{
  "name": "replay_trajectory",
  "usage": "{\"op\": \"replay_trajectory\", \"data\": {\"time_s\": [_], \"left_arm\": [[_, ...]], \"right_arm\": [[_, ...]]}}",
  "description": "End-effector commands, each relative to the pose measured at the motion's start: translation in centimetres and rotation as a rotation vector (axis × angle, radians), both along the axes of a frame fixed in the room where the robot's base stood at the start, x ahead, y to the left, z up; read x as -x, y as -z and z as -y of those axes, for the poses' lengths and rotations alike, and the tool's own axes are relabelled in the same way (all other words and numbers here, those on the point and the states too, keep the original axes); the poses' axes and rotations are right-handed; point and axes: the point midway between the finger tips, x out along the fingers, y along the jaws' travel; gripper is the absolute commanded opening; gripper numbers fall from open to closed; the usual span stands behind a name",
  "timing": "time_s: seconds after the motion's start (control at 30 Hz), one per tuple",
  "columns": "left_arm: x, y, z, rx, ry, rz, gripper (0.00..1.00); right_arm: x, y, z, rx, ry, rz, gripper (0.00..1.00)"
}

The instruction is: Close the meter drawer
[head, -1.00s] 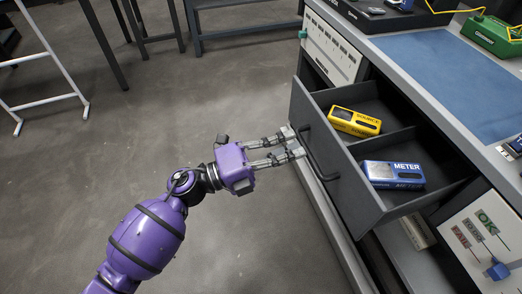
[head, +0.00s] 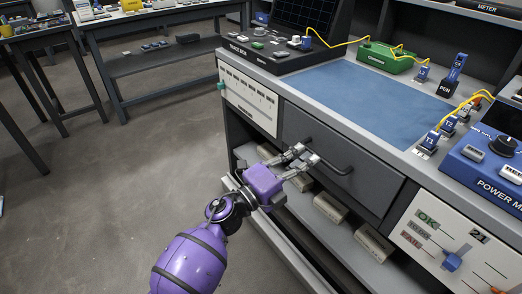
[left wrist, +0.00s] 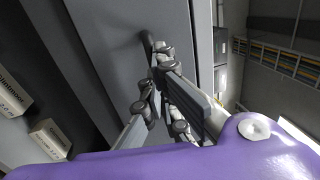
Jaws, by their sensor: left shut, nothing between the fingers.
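The dark grey meter drawer (head: 370,190) sits level with the bench front; its inside is hidden, so the source and meter boxes cannot be seen. Its black bar handle (head: 335,163) runs across the front. My left gripper (head: 306,158) is shut and empty, with its fingertips at the left part of the handle. In the left wrist view the fingertips (left wrist: 164,52) are close to the handle end and the drawer front (left wrist: 110,35); I cannot tell if they touch. My right gripper is not in view.
The bench top holds a blue mat (head: 345,95), a green box (head: 386,56) and a blue power meter (head: 490,160). Below the drawer is an open shelf with several pale boxes (head: 331,207). The floor at left is clear.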

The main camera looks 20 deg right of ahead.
Motion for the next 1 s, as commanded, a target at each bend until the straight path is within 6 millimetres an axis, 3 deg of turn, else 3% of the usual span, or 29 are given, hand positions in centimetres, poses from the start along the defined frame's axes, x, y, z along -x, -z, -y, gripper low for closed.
{"op": "replay_trajectory", "data": {"time_s": [0.67, 0.83, 1.0], "left_arm": [[-0.3, -0.1, 0.4, 0.002, -0.002, 0.001, 0.00], [0.3, 0.6, -1.6, -0.003, -0.002, 0.000, 0.00], [2.1, 1.0, -6.0, -0.001, -0.004, 0.002, 0.00]], "right_arm": [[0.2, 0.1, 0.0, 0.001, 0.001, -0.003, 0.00], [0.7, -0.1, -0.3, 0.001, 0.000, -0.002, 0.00], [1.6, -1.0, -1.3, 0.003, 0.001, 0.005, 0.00]]}}
